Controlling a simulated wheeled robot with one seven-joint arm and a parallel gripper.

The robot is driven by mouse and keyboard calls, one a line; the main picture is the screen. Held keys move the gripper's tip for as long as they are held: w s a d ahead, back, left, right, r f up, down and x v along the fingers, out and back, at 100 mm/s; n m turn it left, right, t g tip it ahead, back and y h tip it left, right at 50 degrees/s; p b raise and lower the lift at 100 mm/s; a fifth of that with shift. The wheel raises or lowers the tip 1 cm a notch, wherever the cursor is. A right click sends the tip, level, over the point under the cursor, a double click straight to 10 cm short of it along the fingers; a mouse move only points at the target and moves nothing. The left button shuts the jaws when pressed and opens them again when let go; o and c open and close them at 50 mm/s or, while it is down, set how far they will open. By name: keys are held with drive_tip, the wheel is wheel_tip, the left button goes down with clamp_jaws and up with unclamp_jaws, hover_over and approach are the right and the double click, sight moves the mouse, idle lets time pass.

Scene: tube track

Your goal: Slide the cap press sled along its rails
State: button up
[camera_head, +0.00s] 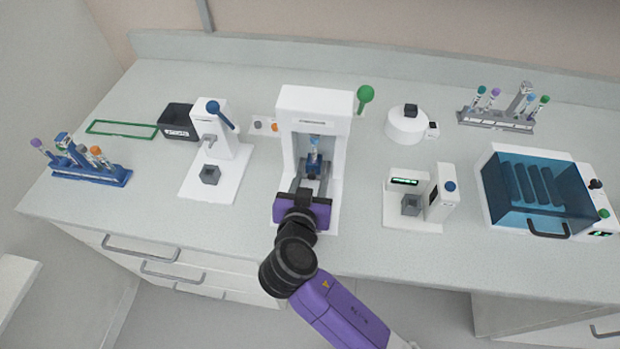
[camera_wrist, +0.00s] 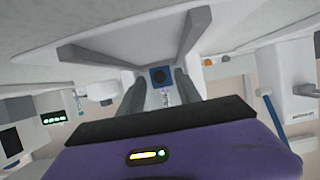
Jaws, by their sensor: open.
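The cap press is a white arch-shaped frame (camera_head: 315,98) at the middle of the bench, with a green ball lever on its right side. Its blue sled (camera_head: 314,164) sits inside the arch and carries an upright tube (camera_head: 315,145) with a light blue cap. My gripper (camera_head: 312,182) is in front of the sled, pointing into the arch, and partly hides the rails. In the wrist view a small blue block with a dark round face (camera_wrist: 162,76) lies at the open fingertips (camera_wrist: 161,84). I cannot tell whether the fingers touch it.
A white press with a blue lever (camera_head: 212,135) stands to the left, beside a black bin (camera_head: 178,122). A blue tube rack (camera_head: 92,176) is far left. A small reader (camera_head: 412,222), a round white device (camera_head: 406,127), a grey rack (camera_head: 495,122) and a blue-lidded box (camera_head: 535,195) are right.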

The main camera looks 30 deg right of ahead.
drive_tip(key=shift+w, duration=0.1)
clamp_jaws()
idle(1.4)
